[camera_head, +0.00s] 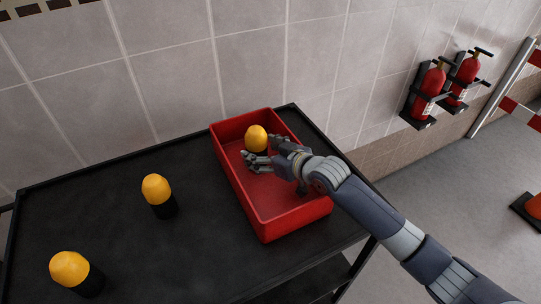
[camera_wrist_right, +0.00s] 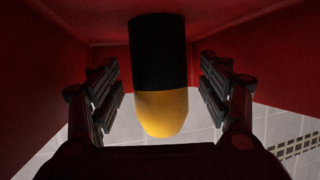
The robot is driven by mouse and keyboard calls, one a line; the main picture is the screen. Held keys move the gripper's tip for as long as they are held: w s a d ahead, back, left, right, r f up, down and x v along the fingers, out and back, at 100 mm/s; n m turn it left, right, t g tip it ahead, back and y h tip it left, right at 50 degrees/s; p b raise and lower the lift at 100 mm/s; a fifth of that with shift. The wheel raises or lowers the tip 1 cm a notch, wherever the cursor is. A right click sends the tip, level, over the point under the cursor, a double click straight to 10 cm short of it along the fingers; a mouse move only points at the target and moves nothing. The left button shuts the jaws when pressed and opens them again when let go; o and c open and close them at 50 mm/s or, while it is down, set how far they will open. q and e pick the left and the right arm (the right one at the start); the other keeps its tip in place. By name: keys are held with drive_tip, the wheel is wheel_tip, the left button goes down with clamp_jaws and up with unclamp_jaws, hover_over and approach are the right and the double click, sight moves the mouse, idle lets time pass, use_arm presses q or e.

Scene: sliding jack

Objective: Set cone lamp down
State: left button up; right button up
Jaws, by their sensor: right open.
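A cone lamp (camera_head: 256,138) with a yellow dome and black base stands inside the red bin (camera_head: 244,192), near its far end. My right gripper (camera_head: 258,160) is in the bin at this lamp. In the right wrist view the lamp (camera_wrist_right: 159,70) appears upside down between the fingers of my right gripper (camera_wrist_right: 160,88), with a gap on both sides. The fingers are open. In the head view part of the lamp's black base is hidden by the hand. My left gripper is not in view.
Two more cone lamps stand on the black table (camera_head: 110,222), one mid-left (camera_head: 157,192) and one at the front left (camera_head: 72,270). A tiled wall runs behind the table. Red fire extinguishers (camera_head: 428,90) hang on the wall at right.

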sight(263, 152)
drive_tip(key=shift+b+v, duration=0.5)
drive_tip(key=shift+v, duration=1.65)
